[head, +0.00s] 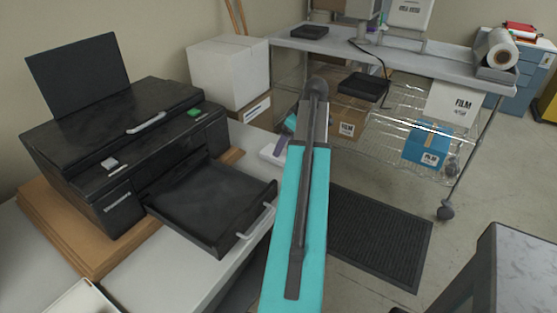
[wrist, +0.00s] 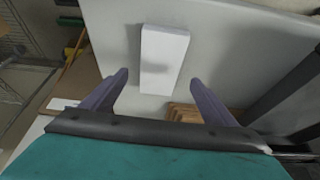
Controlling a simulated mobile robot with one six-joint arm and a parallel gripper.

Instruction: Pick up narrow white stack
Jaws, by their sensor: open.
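The narrow white stack (wrist: 164,60) is a plain white block on the light grey table top. In the wrist view it shows between and beyond my fingertips, with a soft shadow on it. My gripper (wrist: 160,78) is open and empty, its two purple fingers apart on either side of the stack's near end. I cannot tell the exact height of the fingers above the table. In the head view a small white piece (head: 268,153), likely the stack, shows on the table edge, largely hidden by my teal arm and gripper.
A black printer (head: 120,150) with its tray (head: 205,205) pulled out stands on brown boards (head: 60,225) left of my arm. A white box (head: 230,72) is behind. A wire-shelf cart (head: 400,52) stands at the back right. A dark mat (head: 380,240) lies on the floor.

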